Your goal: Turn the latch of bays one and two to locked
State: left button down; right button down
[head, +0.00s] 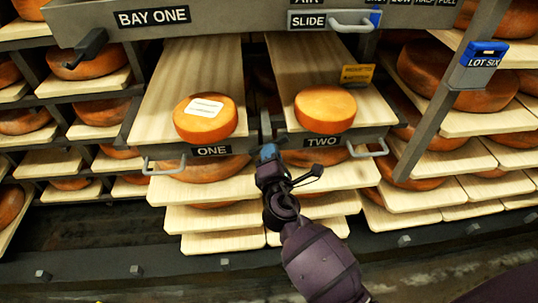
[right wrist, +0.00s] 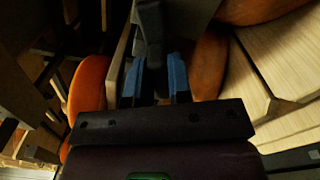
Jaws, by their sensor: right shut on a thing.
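Bay one's board, with the label ONE (head: 211,150), and bay two's board, with the label TWO (head: 322,142), stand side by side in the head view. My right gripper (head: 268,153) is at the gap between their front ends. Its blue fingers (right wrist: 158,78) are shut on a dark upright piece, the latch handle (right wrist: 151,25), in the right wrist view. The fingers largely hide the handle in the head view, and I cannot tell which way the latch is turned. My left gripper is not in view.
A cheese wheel (head: 205,119) sits on board one and another (head: 325,109) on board two. Grey pull handles (head: 163,167) stick out at the boards' outer corners. A dark lever (head: 88,46) is at the upper left, below the BAY ONE sign (head: 152,17). Racks crowd both sides.

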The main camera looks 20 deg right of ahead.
jog(key=m, duration=0.1)
jog(key=m+b, duration=0.1)
jog(key=shift+s+f+m, duration=0.1)
jog(key=shift+f+m, duration=0.2)
jog(key=shift+f, duration=0.05)
jog(key=shift+m+b, duration=0.45)
jog(key=shift+m, duration=0.45)
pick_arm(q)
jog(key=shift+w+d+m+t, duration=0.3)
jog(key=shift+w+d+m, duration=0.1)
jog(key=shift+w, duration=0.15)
pick_arm(e)
jog(key=shift+r+m, duration=0.1)
jog(key=shift+m, duration=0.3)
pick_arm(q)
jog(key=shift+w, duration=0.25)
pick_arm(e)
jog(key=shift+r, duration=0.1)
jog(key=c, duration=1)
grip_release()
jog(key=shift+c, duration=0.2)
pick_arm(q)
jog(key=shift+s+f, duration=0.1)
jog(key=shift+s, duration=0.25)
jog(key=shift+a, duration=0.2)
pick_arm(e)
jog(key=shift+s, duration=0.1)
